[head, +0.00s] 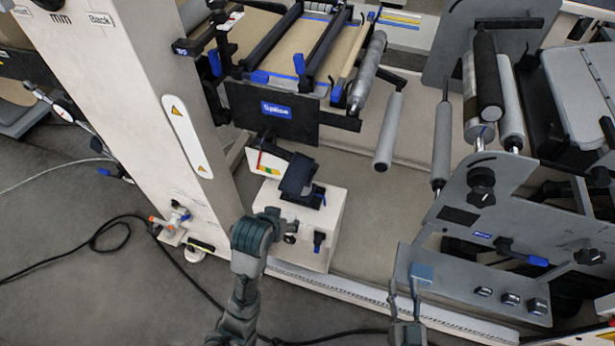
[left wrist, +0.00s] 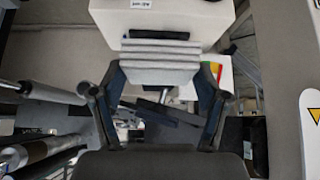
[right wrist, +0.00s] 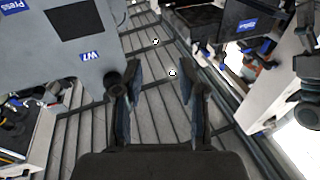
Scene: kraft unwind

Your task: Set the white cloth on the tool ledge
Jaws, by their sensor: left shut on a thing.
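In the left wrist view, my left gripper (left wrist: 158,78) is shut on the white cloth (left wrist: 160,60), a folded, light grey-white stack between its fingers. In the head view, my left gripper (head: 266,222) is at the left side of the white box (head: 312,255); the cloth cannot be made out there. My right gripper (head: 404,308) is low in the head view, left of the grey ledge (head: 455,293) with several dark blocks. I cannot tell whether this is the tool ledge. In the right wrist view, the right gripper (right wrist: 160,90) is open and empty.
A tall pale column (head: 125,100) stands left of the left gripper. A dark Splice panel (head: 290,120) and grey rollers (head: 390,130) are beyond the box. A black cable (head: 120,220) lies on the floor. The grey side plate (head: 500,205) rises at right.

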